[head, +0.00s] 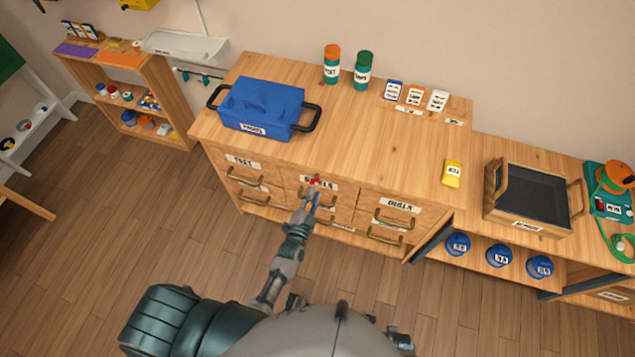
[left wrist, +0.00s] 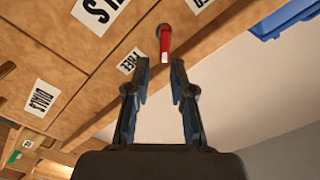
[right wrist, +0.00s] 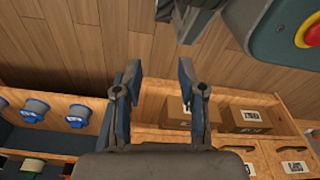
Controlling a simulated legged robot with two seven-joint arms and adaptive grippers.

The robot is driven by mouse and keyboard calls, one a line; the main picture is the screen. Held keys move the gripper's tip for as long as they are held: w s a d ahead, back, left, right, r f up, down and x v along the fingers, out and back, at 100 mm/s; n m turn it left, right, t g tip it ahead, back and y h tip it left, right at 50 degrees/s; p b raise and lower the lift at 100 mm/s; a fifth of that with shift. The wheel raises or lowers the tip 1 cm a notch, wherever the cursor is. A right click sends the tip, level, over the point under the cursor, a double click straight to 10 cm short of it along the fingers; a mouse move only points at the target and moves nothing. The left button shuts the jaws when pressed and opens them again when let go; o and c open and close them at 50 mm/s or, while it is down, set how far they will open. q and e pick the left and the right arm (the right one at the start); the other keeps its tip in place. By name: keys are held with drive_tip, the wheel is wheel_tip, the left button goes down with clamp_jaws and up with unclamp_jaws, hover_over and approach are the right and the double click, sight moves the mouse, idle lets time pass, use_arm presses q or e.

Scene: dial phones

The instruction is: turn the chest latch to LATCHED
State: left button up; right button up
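The chest latch is a small red lever (left wrist: 165,43) on the wooden front of the drawer chest (head: 330,140). It also shows as a red spot in the head view (head: 316,182), partly behind my left gripper. In the left wrist view the lever hangs down from its round pivot, close beyond the fingertips. A label reading FREE (left wrist: 131,62) is beside it. My left gripper (left wrist: 160,68) is open, its fingers apart and not visibly touching the lever. It also shows in the head view (head: 312,192). My right gripper (right wrist: 158,72) is open and empty, away from the latch.
A blue box (head: 262,106) with black handles stands on the chest. Drawer handles (head: 394,219) stick out from the front. A yellow block (head: 453,172) and a dark-lined wooden tray (head: 532,195) are to the right. Open floor (head: 110,240) lies in front.

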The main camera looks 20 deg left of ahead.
sight(316, 183)
use_arm(q)
drive_tip(key=w, duration=0.2)
drive_tip(key=w+a, duration=0.1)
drive_tip(key=w, duration=0.2)
drive_tip(key=shift+w+f+b, duration=0.1)
drive_tip(key=shift+w+b, duration=0.2)
drive_tip(key=shift+d, duration=0.3)
drive_tip(key=c, duration=0.3)
drive_tip(key=shift+d, duration=0.1)
clamp_jaws()
use_arm(e)
drive_tip(key=shift+w+a+r, duration=0.2)
drive_tip(key=shift+w+r, duration=0.45)
drive_tip(key=shift+r, duration=0.1)
